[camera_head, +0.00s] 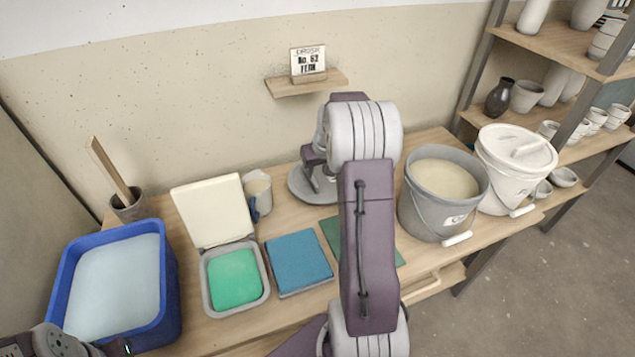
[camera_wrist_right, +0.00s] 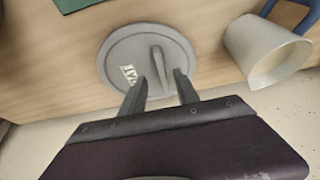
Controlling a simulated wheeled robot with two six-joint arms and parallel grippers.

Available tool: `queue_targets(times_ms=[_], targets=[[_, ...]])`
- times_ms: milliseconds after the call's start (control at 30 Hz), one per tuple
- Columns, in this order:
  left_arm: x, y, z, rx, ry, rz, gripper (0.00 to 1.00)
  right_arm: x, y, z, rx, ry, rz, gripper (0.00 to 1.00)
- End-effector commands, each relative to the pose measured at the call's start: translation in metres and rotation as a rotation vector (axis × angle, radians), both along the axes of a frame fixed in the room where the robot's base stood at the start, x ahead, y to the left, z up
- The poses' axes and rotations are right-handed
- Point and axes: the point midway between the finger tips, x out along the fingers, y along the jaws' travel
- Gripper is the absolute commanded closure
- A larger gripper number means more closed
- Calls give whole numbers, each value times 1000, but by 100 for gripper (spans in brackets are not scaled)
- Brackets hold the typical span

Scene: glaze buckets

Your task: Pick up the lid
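A round grey lid (camera_head: 299,186) lies flat on the wooden table in the head view, partly hidden by my right arm. In the right wrist view the lid (camera_wrist_right: 125,58) shows a raised bar handle (camera_wrist_right: 159,66) and a small white label. My right gripper (camera_head: 322,177) is above the lid. In the wrist view its two fingers (camera_wrist_right: 161,78) are apart, one on each side of the handle, with gaps showing; nothing is gripped. Part of my left arm shows at the bottom left of the head view, but its fingers are not visible.
A grey bucket (camera_head: 420,207) stands open to the right, beside a white bucket with its own lid (camera_head: 516,148). A mug (camera_head: 257,190) stands close left of the grey lid. A blue tub (camera_head: 150,326), an opened box (camera_head: 208,276) and a blue pad (camera_head: 298,262) occupy the left.

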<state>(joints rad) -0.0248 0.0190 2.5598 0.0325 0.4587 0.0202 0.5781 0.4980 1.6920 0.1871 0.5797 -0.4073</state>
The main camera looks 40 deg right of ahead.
Motion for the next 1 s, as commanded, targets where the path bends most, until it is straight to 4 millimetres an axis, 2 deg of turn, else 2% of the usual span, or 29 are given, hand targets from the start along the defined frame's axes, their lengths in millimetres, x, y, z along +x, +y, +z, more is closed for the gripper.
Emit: queue_targets(times_ms=[33,233,400,467,733,767,800,900,1000], targets=[[0,0,-6,0,0,0,64,3,-1,-12,2,3,0,63],[0,0,-9,0,0,0,64,8,-2,-25,1,1,1,63],[0,0,-22,0,0,0,64,17,-3,-57,2,2,2,63],[0,0,-23,0,0,0,64,20,-4,-63,1,2,1,63],[0,0,-23,0,0,0,64,23,-5,-67,0,0,1,63],[0,0,-23,0,0,0,64,23,-5,-67,0,0,1,66],[0,0,-23,0,0,0,64,23,-5,-67,0,0,1,77],[0,0,-23,0,0,0,64,23,-6,-67,0,0,1,100],[0,0,-23,0,0,0,64,23,-6,-67,1,0,1,100]])
